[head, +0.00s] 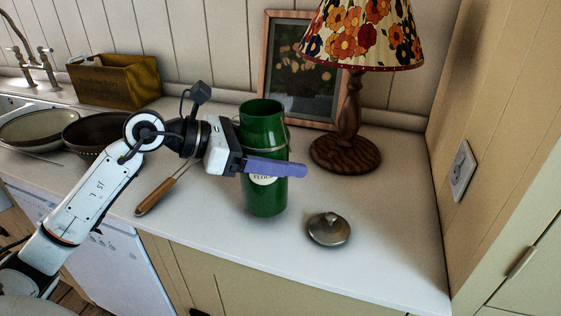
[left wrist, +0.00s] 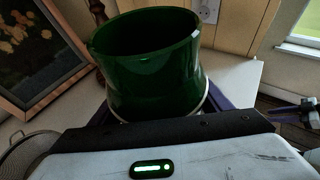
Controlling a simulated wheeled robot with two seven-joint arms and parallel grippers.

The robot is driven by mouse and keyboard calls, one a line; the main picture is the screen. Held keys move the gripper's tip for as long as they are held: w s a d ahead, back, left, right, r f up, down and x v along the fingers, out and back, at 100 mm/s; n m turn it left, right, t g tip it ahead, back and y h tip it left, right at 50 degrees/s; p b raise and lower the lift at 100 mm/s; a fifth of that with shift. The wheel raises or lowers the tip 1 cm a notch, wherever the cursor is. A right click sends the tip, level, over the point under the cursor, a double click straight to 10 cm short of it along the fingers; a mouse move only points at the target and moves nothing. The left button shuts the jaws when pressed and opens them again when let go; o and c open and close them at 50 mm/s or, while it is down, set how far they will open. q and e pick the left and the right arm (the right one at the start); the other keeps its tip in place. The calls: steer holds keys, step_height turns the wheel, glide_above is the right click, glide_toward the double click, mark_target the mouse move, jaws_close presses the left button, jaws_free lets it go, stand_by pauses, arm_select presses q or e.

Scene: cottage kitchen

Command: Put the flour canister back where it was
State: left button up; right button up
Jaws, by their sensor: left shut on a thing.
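The flour canister (head: 263,198) is a tall green cylinder with a white label, upright and without its lid above the counter near its front edge. I cannot tell whether its base touches the counter. My left gripper (head: 284,166) is shut around its body from the left, with one purple finger across the label. In the left wrist view the open canister (left wrist: 150,75) fills the middle between the fingers. The metal lid (head: 328,229) with a knob lies on the counter to the right. My right gripper (left wrist: 293,113) seems to show at the right edge of the wrist view, small and dark.
A lamp with a floral shade (head: 362,35) and a framed picture (head: 273,70) stand behind the canister. A wooden-handled utensil (head: 155,195), bowls (head: 38,128) and a wooden box (head: 115,82) are to the left. The counter right of the lid (head: 400,220) is clear up to the side wall.

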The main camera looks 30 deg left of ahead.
arm_select(q)
steer(key=shift+f, duration=0.85)
arm_select(e)
steer(key=shift+w+r, duration=0.2)
steer(key=shift+w, duration=0.15)
arm_select(q)
steer(key=shift+f, duration=0.2)
steer(key=o, duration=1.7)
arm_select(e)
steer(key=shift+f, duration=0.1)
